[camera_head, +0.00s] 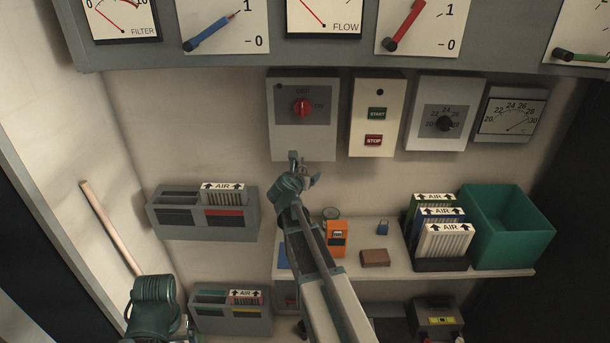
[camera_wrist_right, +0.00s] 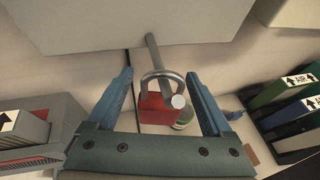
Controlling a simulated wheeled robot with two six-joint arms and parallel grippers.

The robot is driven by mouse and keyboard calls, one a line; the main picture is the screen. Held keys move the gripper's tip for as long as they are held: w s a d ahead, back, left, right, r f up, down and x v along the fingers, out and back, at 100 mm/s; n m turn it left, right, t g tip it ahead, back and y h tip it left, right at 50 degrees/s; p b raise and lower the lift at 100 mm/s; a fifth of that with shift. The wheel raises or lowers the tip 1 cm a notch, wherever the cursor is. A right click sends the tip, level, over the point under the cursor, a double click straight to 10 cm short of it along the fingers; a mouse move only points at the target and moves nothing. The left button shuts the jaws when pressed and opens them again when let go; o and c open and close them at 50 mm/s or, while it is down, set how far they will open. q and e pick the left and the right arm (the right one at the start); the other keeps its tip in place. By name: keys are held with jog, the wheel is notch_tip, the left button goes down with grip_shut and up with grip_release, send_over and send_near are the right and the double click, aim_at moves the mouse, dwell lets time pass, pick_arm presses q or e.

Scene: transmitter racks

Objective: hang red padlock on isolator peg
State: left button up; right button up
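The red padlock (camera_wrist_right: 158,108) hangs on the grey isolator peg (camera_wrist_right: 153,52) in the right wrist view. Its metal shackle loops over the peg, and the peg's round end sticks out in front of the red body. My right gripper (camera_wrist_right: 160,80) is open, with one blue finger on each side of the padlock and visible gaps to it. In the head view my right gripper (camera_head: 302,177) is just below the grey isolator box (camera_head: 302,145) with its red knob; the padlock is not clear there. My left gripper (camera_head: 155,292) is at lower left, its fingers unclear.
Start/stop box (camera_head: 377,90) and dial boxes are right of the isolator. Below, a shelf (camera_head: 400,262) carries an orange device (camera_head: 337,238), a brown block (camera_head: 375,258), air filters (camera_head: 445,245) and a green bin (camera_head: 510,240). A grey wall holder (camera_head: 175,220) is at left.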

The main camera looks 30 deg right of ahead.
jog(key=p+v, duration=0.5)
jog(key=v, duration=0.9)
jog(key=shift+w+d, duration=0.15)
jog(key=b+x, duration=0.5)
jog(key=x, duration=0.8)
jog(key=shift+w+d, duration=0.15)
jog(key=shift+d, duration=0.05)
jog(key=shift+a+f, duration=0.1)
jog(key=shift+f, duration=0.1)
